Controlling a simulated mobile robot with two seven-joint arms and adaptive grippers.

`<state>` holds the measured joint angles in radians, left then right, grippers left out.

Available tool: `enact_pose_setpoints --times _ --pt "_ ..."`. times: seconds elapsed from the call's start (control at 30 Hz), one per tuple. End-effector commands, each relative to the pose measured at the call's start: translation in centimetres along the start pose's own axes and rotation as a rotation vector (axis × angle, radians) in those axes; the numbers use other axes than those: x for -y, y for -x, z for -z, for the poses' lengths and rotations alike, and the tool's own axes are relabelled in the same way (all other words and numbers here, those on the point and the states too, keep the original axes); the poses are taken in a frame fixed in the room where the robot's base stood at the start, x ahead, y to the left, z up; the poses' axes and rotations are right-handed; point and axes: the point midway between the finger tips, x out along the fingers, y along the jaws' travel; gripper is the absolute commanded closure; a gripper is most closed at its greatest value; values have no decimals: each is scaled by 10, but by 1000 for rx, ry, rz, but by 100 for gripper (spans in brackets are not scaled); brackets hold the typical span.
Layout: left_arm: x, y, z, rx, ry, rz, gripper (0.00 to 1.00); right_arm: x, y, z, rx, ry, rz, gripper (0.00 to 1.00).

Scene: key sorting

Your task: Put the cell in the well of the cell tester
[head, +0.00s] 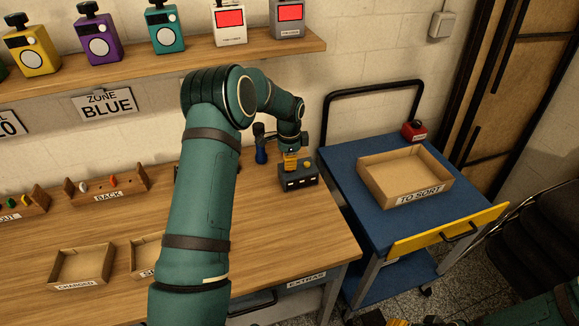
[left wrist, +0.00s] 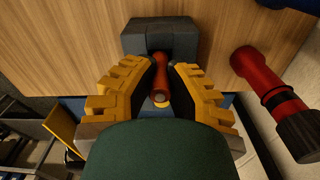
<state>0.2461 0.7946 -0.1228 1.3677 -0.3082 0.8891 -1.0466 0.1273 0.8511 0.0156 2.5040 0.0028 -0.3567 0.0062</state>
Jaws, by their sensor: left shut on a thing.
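My left gripper (head: 290,162) is right above the tester, pointing down. In the left wrist view its yellow fingers (left wrist: 160,88) are shut on the red cell (left wrist: 160,70). The cell's far end lines up with the notch; I cannot tell whether it is inside. My right gripper (head: 400,322) barely shows at the bottom edge.
A blue torch (head: 261,152) stands left of the tester. A red and black torch (left wrist: 272,95) is close beside the fingers in the left wrist view. A blue cart (head: 350,172) with a TO SORT tray (head: 378,180) stands right of the bench. Trays (head: 82,265) lie at left.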

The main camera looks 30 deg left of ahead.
Motion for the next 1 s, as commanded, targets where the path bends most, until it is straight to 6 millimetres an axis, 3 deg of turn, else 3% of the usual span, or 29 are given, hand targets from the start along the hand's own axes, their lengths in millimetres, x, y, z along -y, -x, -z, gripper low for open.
enact_pose_setpoints --times 0.13,0.5,0.53,0.6,0.87,1.0 --pt "0 -20 0 1 0 -2 100 -1 -3 -1 2 1 0 53" --pt "0 -23 0 0 0 0 100 -2 -5 -2 4 1 0 53" --pt "0 -24 0 0 0 0 83 -2 -5 -2 4 1 0 53" --pt "0 -23 0 0 0 0 61 -2 -4 -2 4 1 0 53" --pt "0 -22 0 0 0 -1 61 -1 -3 -2 4 1 0 53" --pt "0 -11 0 -1 0 2 61 0 -1 -1 2 1 0 53"
